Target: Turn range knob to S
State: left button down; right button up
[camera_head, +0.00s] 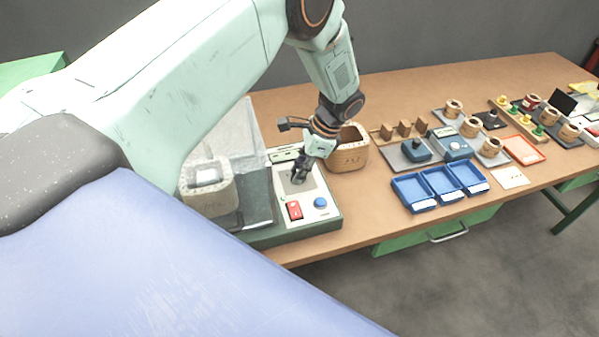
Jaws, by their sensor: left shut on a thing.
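A device with a pale control panel (318,215) stands on the left part of the bench. A red switch (294,210) and a blue round knob (320,202) sit on the near part of this panel. My left gripper (298,178) points down at the upper part of the panel. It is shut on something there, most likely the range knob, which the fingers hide. The knob's markings and where it points cannot be read. My right gripper is not in view.
A clear cover (236,140) stands left of the panel, and a wooden box (349,155) right behind the gripper. Blue trays (412,192), a blue device (452,146) and several coils lie farther right on the wooden bench (385,222). The bench front between panel and trays is clear.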

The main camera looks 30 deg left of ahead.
pick_arm(q)
jog(key=n+b, duration=0.1)
jog(key=n, duration=0.1)
jog(key=n+g+h+b, duration=0.1)
jog(key=n, duration=0.2)
jog(key=shift+w+a+n+h, duration=0.1)
jog(key=shift+w+n+h, duration=0.05)
jog(key=shift+n+h, duration=0.15)
jog(key=n+h, duration=0.1)
jog(key=n, duration=0.1)
jog(key=shift+n+g, duration=0.3)
jog(key=shift+a+n+h, duration=0.15)
jog(key=shift+n+h, duration=0.45)
jog(key=shift+n, duration=0.9)
jog(key=shift+b, duration=0.3)
jog(key=c, duration=1.1)
grip_release()
jog(key=v, duration=1.2)
jog(key=shift+r, duration=0.1)
